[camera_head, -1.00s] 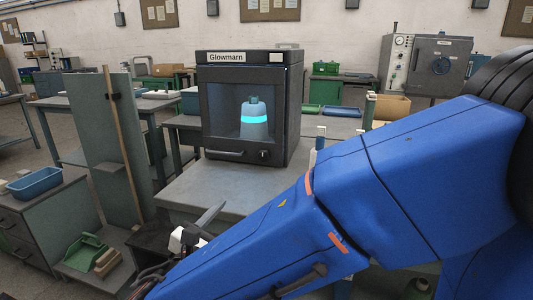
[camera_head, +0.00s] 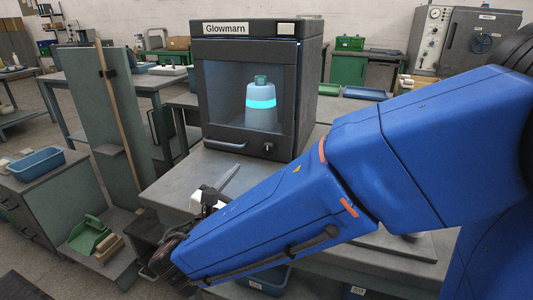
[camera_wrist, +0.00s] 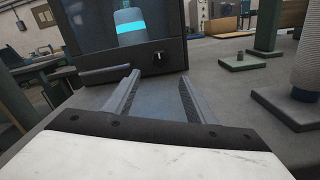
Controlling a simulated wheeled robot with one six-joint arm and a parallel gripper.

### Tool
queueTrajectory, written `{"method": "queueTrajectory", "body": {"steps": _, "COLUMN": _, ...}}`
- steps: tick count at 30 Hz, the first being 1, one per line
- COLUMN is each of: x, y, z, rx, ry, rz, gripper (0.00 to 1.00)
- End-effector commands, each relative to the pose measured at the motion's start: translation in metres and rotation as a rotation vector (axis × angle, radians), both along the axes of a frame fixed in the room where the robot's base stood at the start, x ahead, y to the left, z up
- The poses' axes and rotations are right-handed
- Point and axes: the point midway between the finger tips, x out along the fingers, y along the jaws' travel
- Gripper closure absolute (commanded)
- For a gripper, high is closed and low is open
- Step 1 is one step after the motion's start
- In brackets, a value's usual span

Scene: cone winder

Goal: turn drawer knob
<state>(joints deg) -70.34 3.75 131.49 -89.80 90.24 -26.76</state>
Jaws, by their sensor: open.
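A black cabinet labelled Glowmarn (camera_head: 207,90) stands on a grey table (camera_head: 180,188), with a small dark knob (camera_head: 268,147) at its lower right front. A bar handle (camera_head: 225,146) is to the left of the knob. Behind the cabinet's window is a grey-blue bottle (camera_head: 262,118) with a glowing cyan band. In the wrist view the knob (camera_wrist: 160,57) is beyond my open, empty gripper (camera_wrist: 158,77), nearly centred between the fingers and apart from them. The handle (camera_wrist: 106,71) is to the left. In the head view my gripper (camera_head: 229,178) is partly hidden by my blue arm.
An upright grey-green panel (camera_head: 100,120) with a wooden stick stands left of the table. A blue bin (camera_head: 35,163) sits on a cabinet at far left. In the wrist view several stands with flat bases (camera_wrist: 242,62) are on the right. The tabletop before the cabinet is clear.

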Motion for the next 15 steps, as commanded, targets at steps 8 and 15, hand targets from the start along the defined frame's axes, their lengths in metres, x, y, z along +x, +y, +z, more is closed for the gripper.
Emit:
{"method": "queueTrajectory", "body": {"steps": 8, "x": 0.037, "y": -0.014, "z": 0.0, "rx": 0.0, "ry": 0.0, "rz": -0.004, "gripper": 0.5}}
{"method": "queueTrajectory", "body": {"steps": 15, "x": 0.068, "y": -0.026, "z": 0.0, "rx": 0.0, "ry": 0.001, "rz": -0.003, "gripper": 0.5}}
